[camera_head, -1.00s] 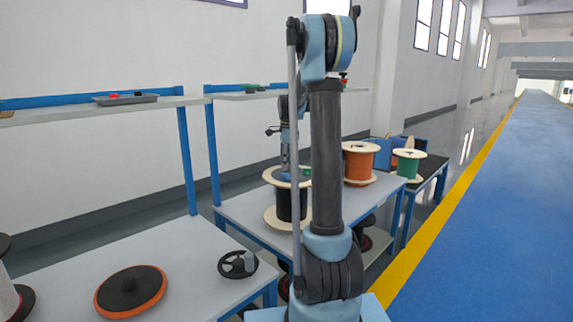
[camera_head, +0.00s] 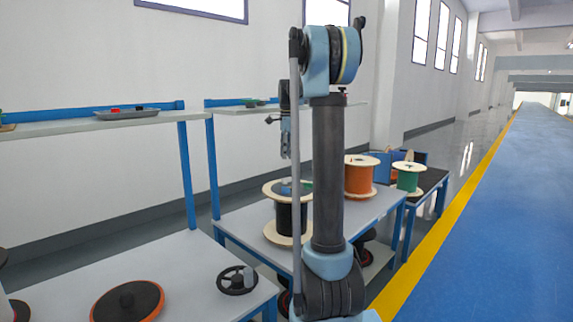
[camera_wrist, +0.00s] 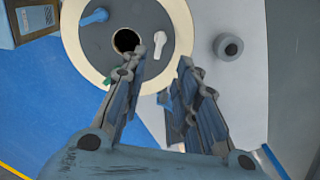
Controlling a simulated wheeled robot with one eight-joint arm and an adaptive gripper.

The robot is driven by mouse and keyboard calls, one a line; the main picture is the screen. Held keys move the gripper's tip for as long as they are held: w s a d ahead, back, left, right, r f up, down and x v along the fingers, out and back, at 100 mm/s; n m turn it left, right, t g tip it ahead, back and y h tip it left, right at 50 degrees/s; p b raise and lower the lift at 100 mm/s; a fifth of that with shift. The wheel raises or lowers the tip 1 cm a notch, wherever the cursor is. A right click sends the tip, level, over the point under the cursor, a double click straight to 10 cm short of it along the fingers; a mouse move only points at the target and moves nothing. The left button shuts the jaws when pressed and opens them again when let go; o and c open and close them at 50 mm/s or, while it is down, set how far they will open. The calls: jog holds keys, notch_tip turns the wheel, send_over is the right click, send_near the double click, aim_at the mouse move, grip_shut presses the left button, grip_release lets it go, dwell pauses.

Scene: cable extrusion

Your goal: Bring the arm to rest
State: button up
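My arm stands in the middle of the head view. My gripper (camera_head: 287,156) hangs down above the black cable spool (camera_head: 291,217), partly hidden behind my own arm. In the wrist view my gripper (camera_wrist: 158,68) has its two fingers apart with nothing between them. Below it lies the spool's pale flange (camera_wrist: 76,42) with a dark middle and a centre hole. A blue piece (camera_wrist: 94,17) and a light grey piece (camera_wrist: 159,42) lie on the spool's top. The gripper appears clear of the spool.
The table also holds an orange spool (camera_head: 360,176); a green spool (camera_head: 408,178) stands farther back. The left table carries an orange-rimmed disc (camera_head: 128,301) and a black wheel-like part (camera_head: 237,280). A shelf (camera_head: 95,124) holds a tray (camera_head: 126,114). The blue floor lane (camera_head: 480,240) is clear.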

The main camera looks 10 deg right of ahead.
jog(key=shift+r, duration=0.55)
jog(key=s+a+f+n, duration=0.15)
jog(key=s+n, duration=0.25)
jog(key=s, duration=0.7)
jog(key=s+f+n, duration=0.3)
jog(key=s+n, duration=0.2)
jog(key=s, duration=0.7)
jog(key=s+f+n+t, duration=0.1)
jog(key=s+f+n, duration=0.8)
jog(key=s+f, duration=0.9)
jog(key=s, duration=0.3)
jog(key=shift+f+t, duration=0.4)
jog(key=shift+w+f, duration=0.2)
jog(key=shift+w, duration=0.25)
